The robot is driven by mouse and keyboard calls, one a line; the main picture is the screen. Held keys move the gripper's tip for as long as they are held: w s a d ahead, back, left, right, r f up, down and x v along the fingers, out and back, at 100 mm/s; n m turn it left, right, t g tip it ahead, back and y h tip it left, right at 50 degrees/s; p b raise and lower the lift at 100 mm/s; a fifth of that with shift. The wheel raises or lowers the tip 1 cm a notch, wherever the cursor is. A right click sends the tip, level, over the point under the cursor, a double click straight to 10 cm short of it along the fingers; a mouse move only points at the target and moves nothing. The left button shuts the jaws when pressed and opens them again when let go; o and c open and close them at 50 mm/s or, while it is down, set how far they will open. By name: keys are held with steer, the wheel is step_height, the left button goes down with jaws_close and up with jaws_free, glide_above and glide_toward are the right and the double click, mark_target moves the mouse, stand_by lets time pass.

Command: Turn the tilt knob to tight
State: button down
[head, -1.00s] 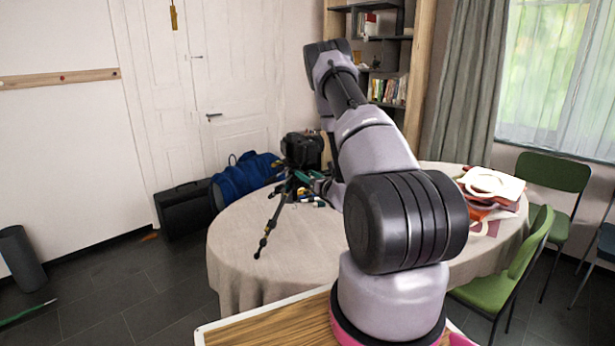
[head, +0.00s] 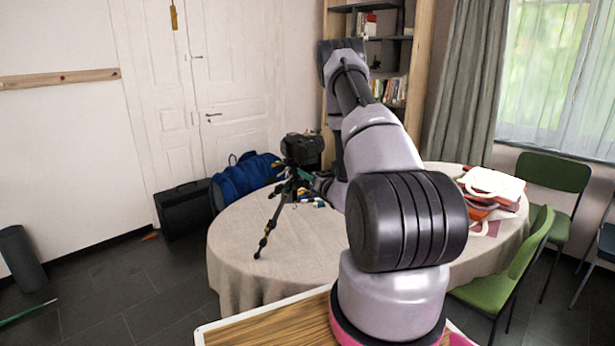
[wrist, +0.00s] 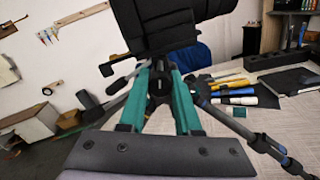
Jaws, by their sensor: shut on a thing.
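The tripod (head: 268,222) stands on the round table with a black camera (head: 302,148) on its head. In the wrist view the camera (wrist: 170,22) fills the top and a tripod leg (wrist: 245,132) spreads to the right. My gripper (wrist: 160,72) has teal fingers, shut on the dark tilt knob (wrist: 159,86) just below the camera. The fingers hide much of the knob, so its marking and exact turn cannot be read. In the head view my gripper (head: 296,180) is small and partly hidden by the tripod and my arm.
The table (head: 240,250) has a pale cloth. Several small tools (wrist: 235,92) lie behind the tripod, with a dark flat case (wrist: 290,80) beside them. Stacked bags (head: 492,190) lie at the table's right. A blue bag (head: 243,178) and black case (head: 183,208) are beyond the table.

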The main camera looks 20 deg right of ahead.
steer(key=m, duration=0.3)
steer(key=shift+m, duration=0.4)
steer(key=m, duration=0.4)
steer(key=shift+m, duration=0.3)
steer(key=m, duration=0.3)
steer(key=shift+m, duration=2)
steer(key=shift+a, duration=0.1)
steer(key=c, duration=0.6)
jaws_free()
